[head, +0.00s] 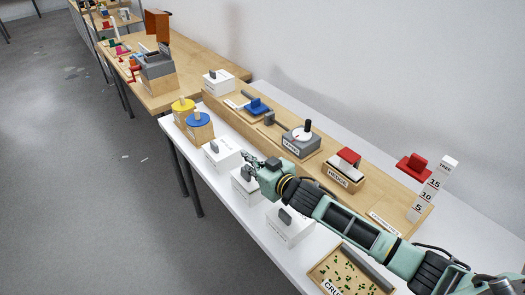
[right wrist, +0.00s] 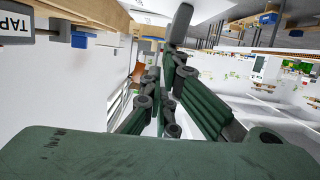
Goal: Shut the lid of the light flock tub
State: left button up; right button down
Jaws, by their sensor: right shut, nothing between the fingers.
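Several white tubs with dark grey handles stand along the front of the white table. One is left of my right gripper (head: 254,161), a white tub (head: 222,155). Another white tub (head: 245,190) is just below the gripper, and a third white tub (head: 289,228) is nearer, beside my arm. Their labels are too small to read, so I cannot tell which is the light flock tub or how its lid sits. My right gripper is shut and empty. In the right wrist view, a grey handle-like piece (right wrist: 181,24) shows just beyond the fingers. My left gripper is out of view.
A wooden ledge behind bears a grey dial box (head: 301,141), a red-topped hedge box (head: 344,172) and a blue-handled piece (head: 258,106). Yellow-lidded (head: 183,109) and blue-lidded (head: 199,126) wooden blocks stand at left. A crumb tray (head: 345,275) lies in front.

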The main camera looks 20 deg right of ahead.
jog(key=shift+s+a+f+n+h+b, duration=0.15)
jog(key=shift+a+f+n+h+b, duration=0.3)
jog(key=shift+n, duration=0.65)
jog(key=shift+f, duration=0.1)
